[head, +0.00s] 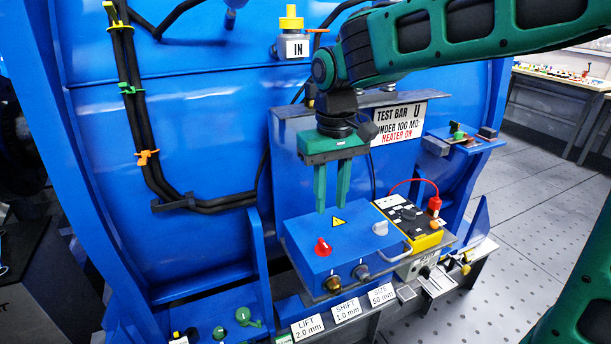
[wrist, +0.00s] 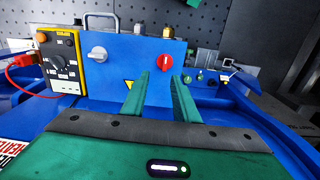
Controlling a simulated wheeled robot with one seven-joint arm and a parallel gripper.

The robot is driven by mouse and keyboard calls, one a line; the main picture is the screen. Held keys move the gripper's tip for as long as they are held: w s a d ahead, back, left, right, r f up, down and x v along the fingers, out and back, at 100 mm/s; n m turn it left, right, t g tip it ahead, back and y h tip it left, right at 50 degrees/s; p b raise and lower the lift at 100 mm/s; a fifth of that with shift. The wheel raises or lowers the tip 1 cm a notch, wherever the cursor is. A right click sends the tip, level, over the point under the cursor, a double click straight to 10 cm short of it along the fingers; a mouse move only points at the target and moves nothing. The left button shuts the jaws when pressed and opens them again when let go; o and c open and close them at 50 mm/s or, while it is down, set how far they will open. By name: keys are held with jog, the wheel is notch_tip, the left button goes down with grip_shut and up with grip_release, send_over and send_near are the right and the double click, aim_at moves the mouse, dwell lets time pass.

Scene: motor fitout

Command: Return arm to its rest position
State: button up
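My gripper (head: 333,187) points down in the head view, with its two green fingers just above the back of a blue control box (head: 310,262). The fingers are apart with a clear gap and nothing between them. In the wrist view my gripper (wrist: 160,85) shows the same open, empty fingers, with the blue box (wrist: 130,62) beyond them. The box carries a red knob (head: 323,247), a grey knob (head: 380,228) and a yellow warning triangle. My green arm reaches in from the upper right.
A yellow-and-black meter (head: 412,222) with a red lead stands right of the box. A blue side shelf (head: 465,140) holds small parts. A sign plate (head: 398,122) is behind my wrist. Black cables (head: 130,90) run down the large blue housing. Open floor lies at right.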

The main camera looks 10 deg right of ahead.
jog(key=s+d+f+m, duration=0.15)
jog(key=s+d, duration=0.25)
jog(key=d, duration=0.5)
jog(key=s+d+m, duration=0.3)
jog(key=s+d, duration=0.1)
jog(key=d, duration=0.4)
jog(key=s+d+f+m, duration=0.2)
jog(key=s+d, duration=0.2)
jog(key=s, duration=0.3)
jog(key=s+d+f+m, duration=0.2)
jog(key=s+d, duration=0.3)
jog(key=s, duration=0.3)
jog(key=shift+d+f, duration=0.2)
jog(key=shift+f, duration=0.45)
jog(key=shift+m, duration=0.25)
jog(key=shift+w+f, duration=0.25)
jog(key=shift+w, duration=0.3)
